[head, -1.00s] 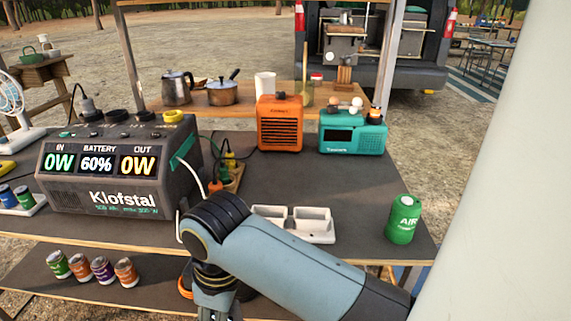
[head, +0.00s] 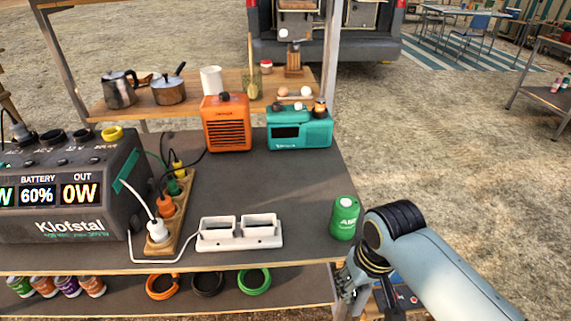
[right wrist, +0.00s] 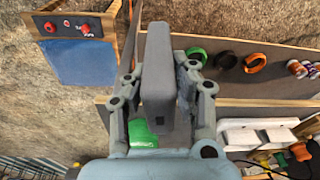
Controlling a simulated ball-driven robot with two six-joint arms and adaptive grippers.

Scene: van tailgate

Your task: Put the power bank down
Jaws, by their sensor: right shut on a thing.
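The power bank (right wrist: 157,80) is a grey, upright block in the right wrist view, held between the two fingers of my right gripper (right wrist: 160,95). In the head view my right gripper (head: 350,284) is low, just past the right end of the dark table, and I cannot make out the power bank there. A white double-slot holder (head: 240,234) lies on the table; both slots look empty. It also shows at the lower right in the right wrist view (right wrist: 240,134). My left gripper is not in view.
A Klofstal power station (head: 70,195) and a power strip (head: 165,222) are to the left. Coiled cables (head: 207,284) sit on the lower shelf.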

